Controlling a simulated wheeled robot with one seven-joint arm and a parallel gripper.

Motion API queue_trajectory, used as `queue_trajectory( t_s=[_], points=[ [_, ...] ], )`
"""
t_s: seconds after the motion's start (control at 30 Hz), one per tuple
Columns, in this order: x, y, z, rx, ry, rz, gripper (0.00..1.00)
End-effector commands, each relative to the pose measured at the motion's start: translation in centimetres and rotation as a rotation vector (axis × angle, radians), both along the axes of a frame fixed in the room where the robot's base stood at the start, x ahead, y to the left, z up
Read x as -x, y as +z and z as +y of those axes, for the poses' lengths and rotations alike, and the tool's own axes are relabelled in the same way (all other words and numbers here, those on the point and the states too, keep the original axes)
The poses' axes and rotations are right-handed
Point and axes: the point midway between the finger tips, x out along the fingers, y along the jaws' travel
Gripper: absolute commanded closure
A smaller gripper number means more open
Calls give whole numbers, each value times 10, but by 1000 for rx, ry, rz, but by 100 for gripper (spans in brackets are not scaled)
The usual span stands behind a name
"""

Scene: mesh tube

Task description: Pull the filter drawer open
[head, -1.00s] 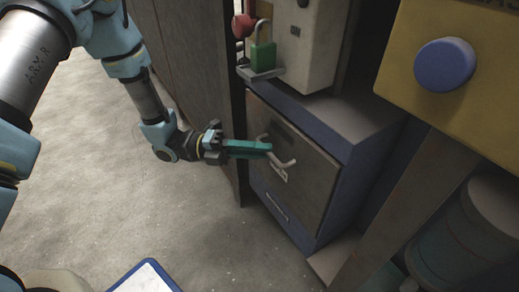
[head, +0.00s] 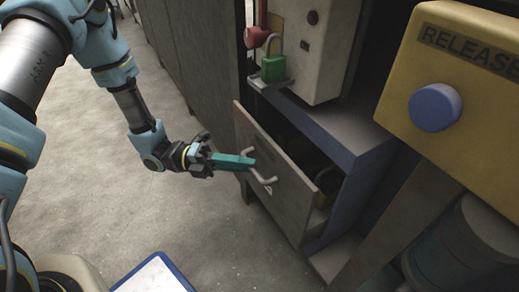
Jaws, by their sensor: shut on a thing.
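The filter drawer (head: 285,205) stands partly open in its blue cabinet (head: 345,190), with a dark gap behind its grey front panel. Something yellowish shows inside at the right, too dark to make out. A bent metal handle (head: 266,180) sits on the front panel. My gripper (head: 250,162) reaches it from the left, its teal fingers shut on the handle. The fingers hide part of the handle.
A green padlock (head: 273,68) and a red part (head: 256,37) are on the box above the drawer. A yellow box marked RELEASE with a blue button (head: 435,107) is at the right. Open concrete floor (head: 190,225) lies left of the drawer.

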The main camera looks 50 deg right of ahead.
Motion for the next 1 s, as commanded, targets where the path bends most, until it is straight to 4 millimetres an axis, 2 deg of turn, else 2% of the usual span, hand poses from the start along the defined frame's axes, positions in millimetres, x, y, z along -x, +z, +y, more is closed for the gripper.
queue_trajectory(
  t_s=[0.03, 1.0],
  points=[
    [-5, 5, 10, -3, 7, 2, 100],
    [-59, 1, 182, -2, 3, -2, 100]
  ],
)
